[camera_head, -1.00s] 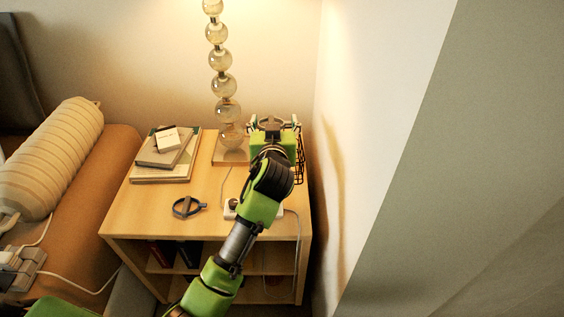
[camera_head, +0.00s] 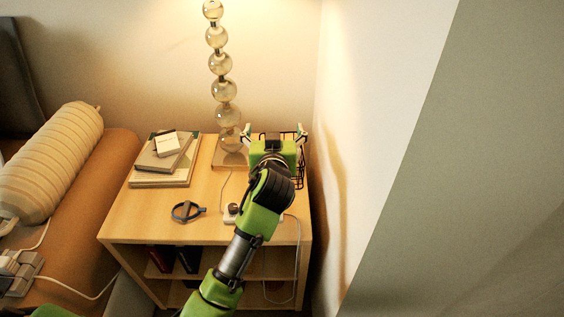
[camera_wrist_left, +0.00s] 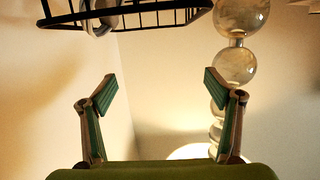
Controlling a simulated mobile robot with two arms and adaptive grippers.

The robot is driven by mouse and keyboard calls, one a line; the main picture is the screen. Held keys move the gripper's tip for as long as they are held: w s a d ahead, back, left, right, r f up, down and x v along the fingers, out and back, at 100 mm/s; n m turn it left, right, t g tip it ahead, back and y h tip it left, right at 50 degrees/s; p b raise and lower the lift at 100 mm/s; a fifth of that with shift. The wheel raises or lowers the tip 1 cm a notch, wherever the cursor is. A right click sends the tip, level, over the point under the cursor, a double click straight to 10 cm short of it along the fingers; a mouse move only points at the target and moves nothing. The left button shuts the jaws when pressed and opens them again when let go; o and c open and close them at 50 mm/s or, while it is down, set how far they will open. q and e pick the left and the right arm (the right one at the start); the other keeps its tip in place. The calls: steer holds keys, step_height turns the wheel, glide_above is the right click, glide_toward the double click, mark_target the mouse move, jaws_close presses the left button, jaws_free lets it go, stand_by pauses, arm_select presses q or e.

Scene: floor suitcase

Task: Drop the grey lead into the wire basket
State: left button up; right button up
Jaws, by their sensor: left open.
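The black wire basket (camera_head: 301,178) stands at the right back corner of the wooden cabinet, mostly hidden behind my left gripper (camera_head: 274,131). In the left wrist view the basket (camera_wrist_left: 166,11) crosses the top edge, and part of a grey looped thing, apparently the grey lead (camera_wrist_left: 101,22), shows against its wires. My left gripper also shows there (camera_wrist_left: 158,88), with its fingers spread wide and nothing between them, apart from the lead. The head view does not show the lead clearly. My right gripper is out of view.
A dark blue-grey loop (camera_head: 187,211) lies on the cabinet top (camera_head: 140,215). Books (camera_head: 165,160) with a small white box are at its left. A glass-ball lamp (camera_head: 224,90) stands behind, left of my gripper. The wall is close on the right.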

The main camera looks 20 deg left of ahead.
arm_select(q)
steer(key=v, duration=1)
steer(key=shift+s, duration=0.25)
steer(key=shift+d, duration=0.1)
